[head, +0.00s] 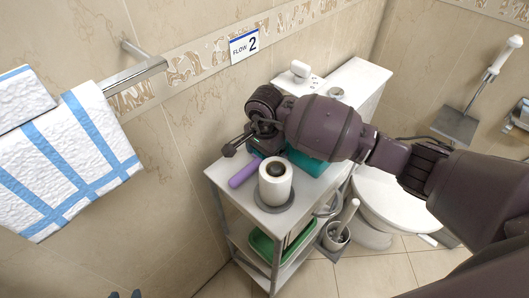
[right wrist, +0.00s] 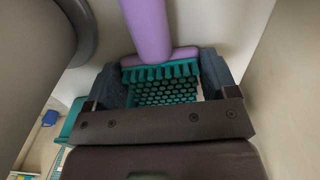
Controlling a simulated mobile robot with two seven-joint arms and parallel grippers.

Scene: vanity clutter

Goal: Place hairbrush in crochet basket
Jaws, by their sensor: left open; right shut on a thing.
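The hairbrush has a purple handle (head: 243,172) pointing down-left over the cart top in the head view. In the right wrist view its purple handle (right wrist: 147,28) and teal bristles (right wrist: 160,72) show. My right gripper (right wrist: 162,82) is shut on the hairbrush's head end, with a finger on each side. In the head view its fingertips are largely hidden. A teal object (head: 308,163), perhaps the crochet basket, is partly hidden under my right arm. Fingertips of my left gripper (head: 125,295) show at the bottom edge, open and apart from the cart.
A paper roll (head: 275,184) stands on a grey round base on the white cart (head: 230,202), close to the brush handle. A green tray (head: 262,246) is on the lower shelf. A toilet (head: 385,198) and toilet brush (head: 340,228) are at right; a towel rail (head: 135,75) is left.

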